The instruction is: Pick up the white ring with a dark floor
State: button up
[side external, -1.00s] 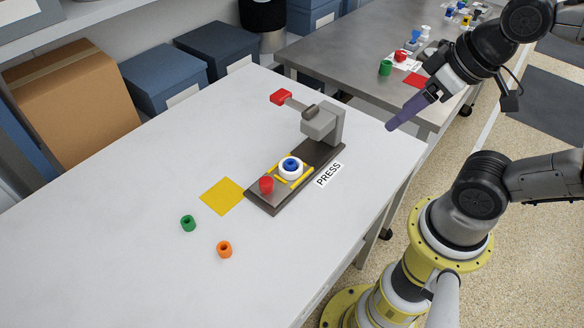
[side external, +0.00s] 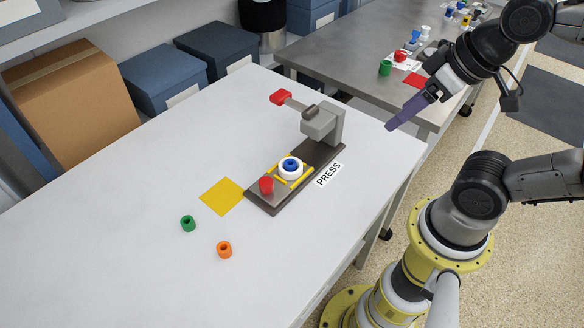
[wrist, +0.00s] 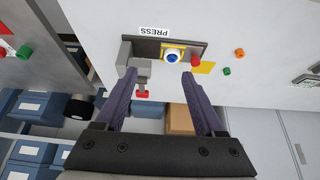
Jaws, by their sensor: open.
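A white ring (side external: 283,172) sits on the yellow-marked spot of the press base, with a blue piece (side external: 291,164) in its middle. Its floor is hidden by the blue piece. The white ring also shows in the wrist view (wrist: 166,58), ahead of my fingertips. The press (side external: 324,122) is grey with a red-tipped lever and a dark base. My gripper (side external: 392,125) is open and empty, high to the right of the press, well apart from the ring. In the wrist view my gripper (wrist: 160,74) shows two purple fingers spread wide.
A red piece (side external: 266,185) stands on the near end of the press base. A yellow square (side external: 222,196), a green ring (side external: 188,223) and an orange ring (side external: 224,249) lie to the left on the white table (side external: 120,240). A metal table (side external: 350,60) stands behind.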

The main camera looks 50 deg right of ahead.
jog(key=o, duration=0.5)
jog(key=shift+c, duration=0.2)
jog(key=w+r+n, duration=0.4)
jog(key=w+n, duration=0.2)
jog(key=n, duration=0.1)
jog(key=n+g, duration=0.5)
jog(key=n, duration=0.3)
send_over(292, 162)
notch_tip(292, 162, down, 11)
jog(key=shift+g, duration=0.3)
jog(key=f, duration=1)
jog(key=shift+a+f, duration=0.15)
jog(key=shift+a, duration=0.2)
jog(key=shift+d+f, duration=0.15)
jog(key=shift+f, duration=1.4)
jog(key=shift+d+f, duration=0.1)
jog(key=shift+f, duration=1.4)
